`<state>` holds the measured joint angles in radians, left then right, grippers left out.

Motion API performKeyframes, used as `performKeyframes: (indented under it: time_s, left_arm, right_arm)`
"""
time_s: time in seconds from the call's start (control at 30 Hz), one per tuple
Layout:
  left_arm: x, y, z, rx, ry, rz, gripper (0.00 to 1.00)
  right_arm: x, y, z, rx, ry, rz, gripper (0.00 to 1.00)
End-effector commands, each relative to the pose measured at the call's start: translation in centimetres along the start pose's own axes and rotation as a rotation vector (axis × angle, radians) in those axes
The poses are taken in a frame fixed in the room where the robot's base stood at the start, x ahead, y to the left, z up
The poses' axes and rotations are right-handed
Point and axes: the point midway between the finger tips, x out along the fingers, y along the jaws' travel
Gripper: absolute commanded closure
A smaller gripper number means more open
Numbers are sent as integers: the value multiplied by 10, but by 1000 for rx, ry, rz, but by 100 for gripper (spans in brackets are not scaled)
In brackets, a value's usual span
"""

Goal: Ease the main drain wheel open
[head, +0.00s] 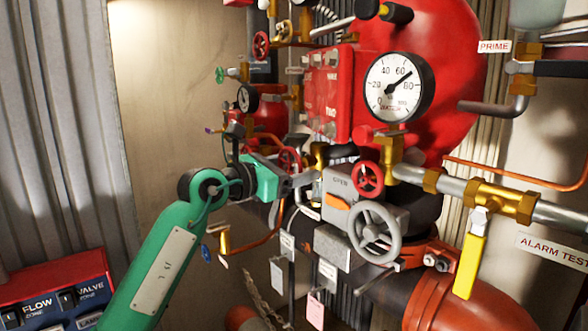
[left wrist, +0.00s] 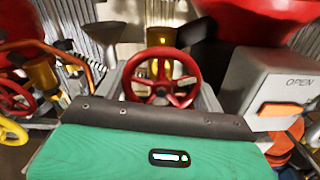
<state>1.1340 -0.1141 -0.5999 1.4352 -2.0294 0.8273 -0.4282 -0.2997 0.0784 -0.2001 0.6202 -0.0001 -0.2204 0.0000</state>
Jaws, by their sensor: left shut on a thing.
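My left gripper (head: 306,178) reaches in from the left with its green body, its grey fingers among the pipework. In the left wrist view a red spoked handwheel (left wrist: 161,75) sits between the two grey fingers, with brass valve parts behind it. The gripper is shut on this wheel. In the head view a red wheel (head: 289,155) shows partly behind the gripper, mostly covered by it. I cannot read a tag naming the main drain wheel. My right gripper is not in view.
A grey box marked OPEN (left wrist: 283,80) stands right of the held wheel. Another red wheel (head: 368,179) and a grey handwheel (head: 375,233) are close by on the right. A yellow lever (head: 470,265) hangs further right. Tags hang below. A pressure gauge (head: 397,88) is above.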

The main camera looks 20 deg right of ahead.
Motion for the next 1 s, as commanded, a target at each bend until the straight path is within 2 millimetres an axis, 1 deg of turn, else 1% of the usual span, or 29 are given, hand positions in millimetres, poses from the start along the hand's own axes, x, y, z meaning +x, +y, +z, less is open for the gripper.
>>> performKeyframes:
  time_s: [0.27,0.6,0.8,1.0]
  left_arm:
    - [0,-2,-2,-154,0,-1,54]
    - [0,-3,-1,-442,0,0,54]
    - [0,-4,0,-586,0,0,54]
    - [0,-4,1,-688,0,0,54]
  right_arm:
    - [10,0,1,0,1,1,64]
    - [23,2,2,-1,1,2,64]
    - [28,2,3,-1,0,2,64]
    - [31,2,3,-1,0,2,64]
